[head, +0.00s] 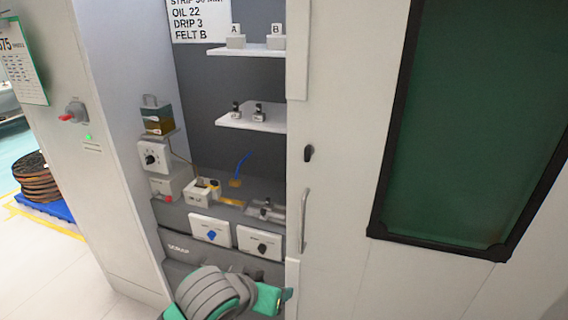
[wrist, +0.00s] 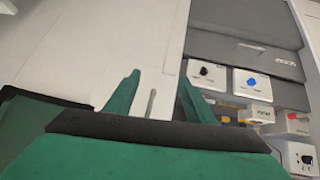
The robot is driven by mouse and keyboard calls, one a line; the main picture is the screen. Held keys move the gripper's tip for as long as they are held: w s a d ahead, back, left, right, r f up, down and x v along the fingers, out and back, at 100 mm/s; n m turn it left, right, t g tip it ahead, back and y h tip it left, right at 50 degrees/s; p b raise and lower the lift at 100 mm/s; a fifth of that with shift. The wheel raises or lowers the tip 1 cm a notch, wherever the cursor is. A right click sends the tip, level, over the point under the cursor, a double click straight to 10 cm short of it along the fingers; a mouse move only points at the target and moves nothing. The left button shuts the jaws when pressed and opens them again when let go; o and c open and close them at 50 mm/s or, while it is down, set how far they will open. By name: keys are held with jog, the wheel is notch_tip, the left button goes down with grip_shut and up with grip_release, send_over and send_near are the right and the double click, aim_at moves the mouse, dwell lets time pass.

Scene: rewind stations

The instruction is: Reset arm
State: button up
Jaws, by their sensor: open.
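My gripper (wrist: 158,92) shows in the wrist view as two green fingers spread apart with nothing between them. Beyond the gap are a pale cabinet door and a slim door handle (wrist: 151,104). In the head view my grey and green arm is folded at the bottom centre. Its green gripper end (head: 284,296) is low in front of the cabinet, near the door edge; its fingers are hard to make out there.
The open bay holds a blue-knob panel (head: 211,230), a black-knob panel (head: 261,243), a white dial box (head: 153,157) and two shelves (head: 252,118) with small parts. The door handle (head: 303,220) stands out right of the bay. Clear floor (head: 45,265) lies at left.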

jog(key=w+d+r+n+t+h, duration=0.1)
jog(key=w+d+r+t+h, duration=0.2)
jog(key=d, duration=0.4)
jog(key=w+d+r+n+t+h, duration=0.1)
jog(key=d+r+t+h, duration=0.2)
jog(key=d+r, duration=0.3)
jog(key=s+a+f+n+t+y, duration=0.2)
jog(key=s+f+n+y, duration=0.4)
jog(key=f, duration=0.4)
jog(key=s+a+f+n+t+y, duration=0.2)
jog(key=s+f+n+y, duration=0.15)
jog(key=s+f, duration=0.55)
jog(key=s+a+f+m, duration=0.2)
jog(key=s, duration=0.5)
jog(key=s+a+f+m+g, duration=0.1)
jog(key=s+a+f+m, duration=0.1)
jog(key=s, duration=0.5)
jog(key=s+a+f+m+g, duration=0.1)
jog(key=s+a+f+m, duration=0.1)
jog(key=s, duration=0.6)
jog(key=shift+f+m, duration=0.75)
jog(key=shift+f, duration=0.05)
jog(key=shift+s+y, duration=0.1)
jog(key=shift+y, duration=0.15)
